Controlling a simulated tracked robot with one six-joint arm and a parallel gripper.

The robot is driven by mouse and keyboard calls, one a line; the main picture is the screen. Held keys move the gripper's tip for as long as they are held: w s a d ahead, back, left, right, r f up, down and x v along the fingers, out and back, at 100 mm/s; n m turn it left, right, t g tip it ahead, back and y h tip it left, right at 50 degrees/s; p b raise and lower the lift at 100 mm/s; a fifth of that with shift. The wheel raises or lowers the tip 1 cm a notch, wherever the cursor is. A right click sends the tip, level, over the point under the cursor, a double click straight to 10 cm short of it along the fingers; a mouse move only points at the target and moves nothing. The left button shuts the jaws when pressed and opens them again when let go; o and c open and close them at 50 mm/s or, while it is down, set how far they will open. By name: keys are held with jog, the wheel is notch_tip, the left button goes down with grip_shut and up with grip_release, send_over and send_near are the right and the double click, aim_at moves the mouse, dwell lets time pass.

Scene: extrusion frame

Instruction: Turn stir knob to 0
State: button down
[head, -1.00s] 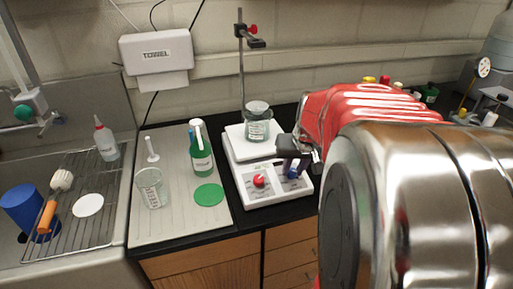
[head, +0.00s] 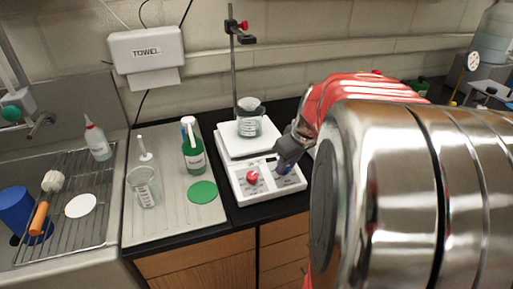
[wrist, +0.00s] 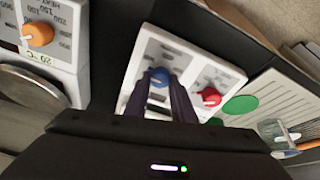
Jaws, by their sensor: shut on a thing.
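The white hot plate stirrer (head: 241,197) stands on the black bench with a red knob (head: 252,177) on the left of its front panel and a blue knob (head: 284,168) on the right. In the wrist view, the blue knob (wrist: 160,77) sits between the dark fingertips of my gripper (wrist: 168,82), and the red knob (wrist: 210,97) is to its right. My gripper (head: 287,158) reaches down to the panel from the right and is shut on the blue knob. The fingers hide part of the blue knob and its markings.
A beaker (head: 249,118) stands on the plate, with a stand rod (head: 233,70) behind. The wrist view shows another device with an orange knob (wrist: 38,34).

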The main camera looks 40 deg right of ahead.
jog(key=n+y, duration=0.1)
jog(key=n, duration=0.5)
dwell(0.5)
jog(key=c, duration=1.5)
grip_release()
jog(key=shift+r, duration=0.1)
jog(key=v, duration=1.3)
jog(key=shift+w+d+r, duration=0.1)
jog(key=shift+d+r, duration=0.05)
jog(key=shift+r, duration=0.15)
